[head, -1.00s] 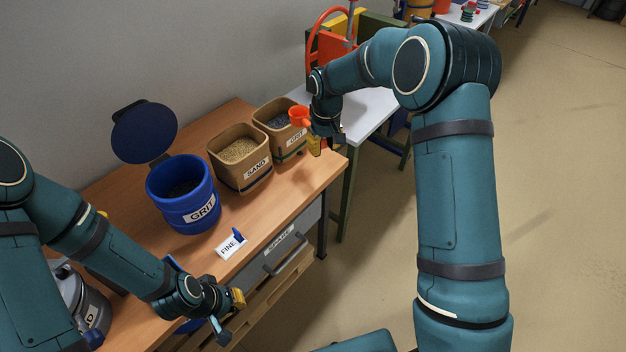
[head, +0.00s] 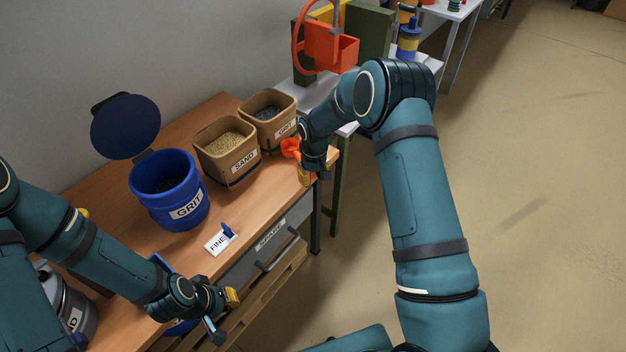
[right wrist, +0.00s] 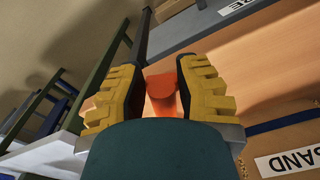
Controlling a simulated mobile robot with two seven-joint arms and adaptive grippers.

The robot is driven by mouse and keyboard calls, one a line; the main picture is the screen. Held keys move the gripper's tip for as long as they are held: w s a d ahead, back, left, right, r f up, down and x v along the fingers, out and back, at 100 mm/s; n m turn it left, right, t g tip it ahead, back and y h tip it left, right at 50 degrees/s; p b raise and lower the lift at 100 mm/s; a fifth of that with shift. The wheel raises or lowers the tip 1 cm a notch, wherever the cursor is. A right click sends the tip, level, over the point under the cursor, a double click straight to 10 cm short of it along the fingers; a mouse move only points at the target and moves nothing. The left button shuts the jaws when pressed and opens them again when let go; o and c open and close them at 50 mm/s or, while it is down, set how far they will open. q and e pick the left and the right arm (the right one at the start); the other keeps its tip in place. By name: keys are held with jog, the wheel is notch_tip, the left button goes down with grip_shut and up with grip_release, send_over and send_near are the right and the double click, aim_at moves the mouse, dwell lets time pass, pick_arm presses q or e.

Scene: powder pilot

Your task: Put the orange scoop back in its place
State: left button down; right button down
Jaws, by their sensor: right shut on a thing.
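The orange scoop (head: 291,147) is at my right gripper (head: 305,176), beside the tan box labelled GRIT (head: 268,119), near the right end of the wooden table. In the right wrist view, the scoop (right wrist: 161,92) sits between the yellow finger pads of my right gripper (right wrist: 160,97). The gripper is shut on it. I cannot tell whether the scoop touches the table. My left gripper (head: 224,313) is open and empty, in front of the table's front edge, with its fingers spread apart.
A blue GRIT tub (head: 168,190) with its lid (head: 125,122) raised and a tan SAND box (head: 227,150) stand on the table (head: 120,230). A FINE sign (head: 220,241) is near the front edge. A SPARE drawer (head: 262,240) is below. A grey table (head: 315,95) stands behind.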

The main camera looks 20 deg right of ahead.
jog(key=shift+f, duration=0.5)
jog(key=shift+f, duration=0.1)
jog(key=c, duration=0.8)
grip_release()
jog(key=shift+o, duration=0.2)
